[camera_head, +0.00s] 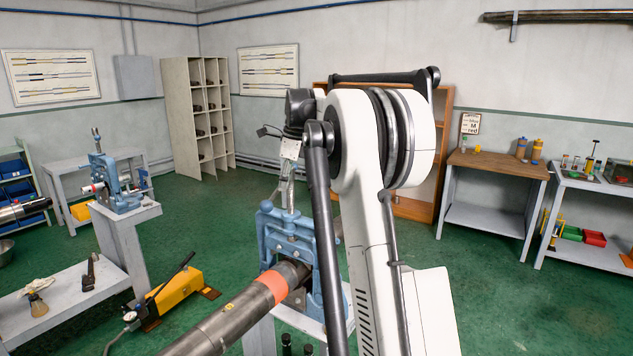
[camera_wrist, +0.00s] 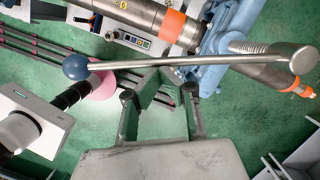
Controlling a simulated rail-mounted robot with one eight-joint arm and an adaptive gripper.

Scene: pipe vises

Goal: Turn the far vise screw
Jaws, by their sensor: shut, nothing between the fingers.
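A blue vise (camera_head: 290,235) stands in the middle of the head view, clamped around a grey pipe (camera_head: 225,322) with an orange band. Its upright screw (camera_head: 290,195) rises from the top, partly hidden by my arm. In the wrist view, the screw's handle bar (camera_wrist: 190,60) crosses the picture, with a dark blue ball at its left end. My gripper (camera_wrist: 163,72) is shut and empty, its fingertips at the bar's middle; I cannot tell whether they touch it. A second, smaller-looking blue vise (camera_head: 120,185) stands at the left, apart from my gripper.
A yellow pump (camera_head: 172,298) lies on the floor left of the middle vise. A grey bench (camera_head: 65,300) is at the front left. Shelves (camera_head: 200,115) and a wooden-topped table (camera_head: 497,165) stand further back. Green floor is open between them.

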